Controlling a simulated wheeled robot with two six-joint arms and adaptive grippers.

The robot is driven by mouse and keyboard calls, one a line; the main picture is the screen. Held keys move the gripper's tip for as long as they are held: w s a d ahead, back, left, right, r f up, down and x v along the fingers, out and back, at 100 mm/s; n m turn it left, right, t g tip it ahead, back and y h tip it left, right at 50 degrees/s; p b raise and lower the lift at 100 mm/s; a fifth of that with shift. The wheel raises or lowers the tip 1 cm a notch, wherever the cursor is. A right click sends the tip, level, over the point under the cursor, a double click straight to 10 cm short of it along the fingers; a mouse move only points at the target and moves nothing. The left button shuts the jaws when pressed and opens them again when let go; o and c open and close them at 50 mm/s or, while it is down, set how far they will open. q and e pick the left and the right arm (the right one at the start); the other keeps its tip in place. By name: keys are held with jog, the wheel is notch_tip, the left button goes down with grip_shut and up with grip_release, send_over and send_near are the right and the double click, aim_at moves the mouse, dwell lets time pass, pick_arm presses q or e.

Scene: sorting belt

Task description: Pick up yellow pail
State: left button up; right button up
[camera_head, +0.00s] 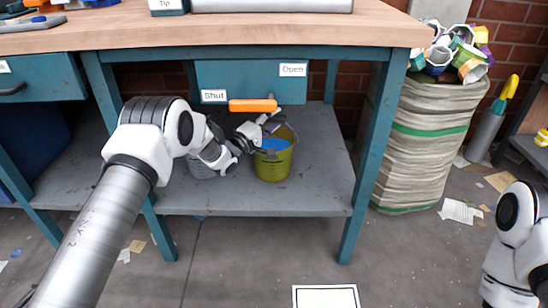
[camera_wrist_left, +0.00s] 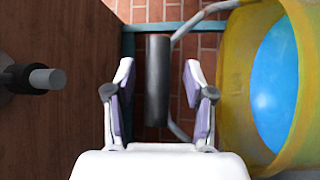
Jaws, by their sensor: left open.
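The yellow pail (camera_head: 274,167) stands on the grey lower shelf of the bench, with a blue surface inside it. In the left wrist view the yellow pail (camera_wrist_left: 235,80) fills the right side. Its wire handle carries a dark grey cylindrical grip (camera_wrist_left: 157,80). My left gripper (camera_head: 268,126) is at the pail's top rim in the head view. In the wrist view the left gripper (camera_wrist_left: 158,90) is open, with the grip lined up between its two fingers; contact is not visible. My right arm shows at the right edge, but its gripper is out of view.
A grey bucket (camera_head: 201,168) stands left of the pail, partly hidden by my left arm. A teal drawer (camera_head: 235,84) with an orange handle (camera_head: 252,106) is above. The shelf (camera_head: 325,185) is clear on the right. A full sack (camera_head: 425,140) stands beside the bench.

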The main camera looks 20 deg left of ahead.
pick_arm(q)
jog(key=shift+r, duration=0.1)
grip_shut()
jog(key=shift+r, duration=0.1)
